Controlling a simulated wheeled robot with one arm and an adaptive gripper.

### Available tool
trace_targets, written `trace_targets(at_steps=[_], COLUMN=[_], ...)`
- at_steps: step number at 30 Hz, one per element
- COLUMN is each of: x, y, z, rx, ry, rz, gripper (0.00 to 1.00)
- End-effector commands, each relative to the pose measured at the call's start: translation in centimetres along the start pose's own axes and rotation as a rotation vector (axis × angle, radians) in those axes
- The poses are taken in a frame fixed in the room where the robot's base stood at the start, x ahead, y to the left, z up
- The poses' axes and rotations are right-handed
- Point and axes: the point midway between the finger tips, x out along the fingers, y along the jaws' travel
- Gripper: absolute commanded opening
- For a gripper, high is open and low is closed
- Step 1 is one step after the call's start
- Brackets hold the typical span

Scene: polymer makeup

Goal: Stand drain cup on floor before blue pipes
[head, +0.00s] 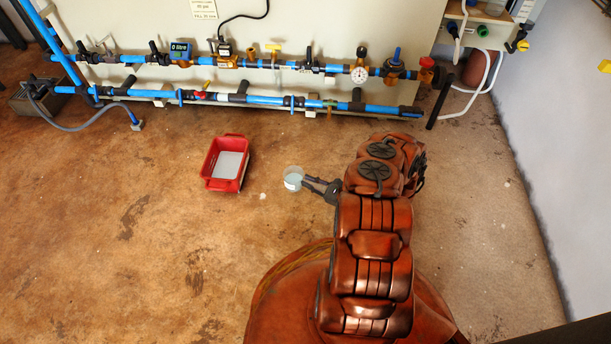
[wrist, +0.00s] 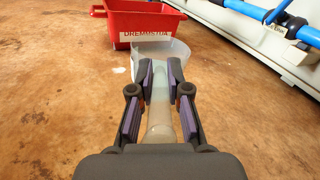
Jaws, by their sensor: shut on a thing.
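The drain cup (head: 293,178) is a small translucent cup with a pale handle-like part. It also shows in the wrist view (wrist: 180,62), where the pale part (wrist: 160,125) runs back between my fingers. My gripper (head: 309,184) is shut on this cup from its right side in the head view. The fingers (wrist: 160,76) hide part of the cup. The cup looks roughly upright and low; I cannot tell whether its base touches the floor. The blue pipes (head: 260,99) run along the panel at the back, beyond the cup.
A red tray (head: 209,168) with a pale inside stands on the floor left of the cup; its labelled side (wrist: 120,38) is just beyond the cup in the wrist view. Brown floor (head: 330,145) is clear between cup and pipes. A wall (head: 560,130) bounds the right.

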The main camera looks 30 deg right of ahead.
Motion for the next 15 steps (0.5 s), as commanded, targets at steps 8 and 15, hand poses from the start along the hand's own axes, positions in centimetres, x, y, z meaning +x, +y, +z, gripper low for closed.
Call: trace_targets(at_steps=[8,15], x=[3.1,3.9], y=[-4.1,-5.3], z=[-1.6,-1.7], rx=[-0.005,-0.002], ry=[-0.001,0.0], rz=[0.002,0.0], gripper=[0.0,0.0])
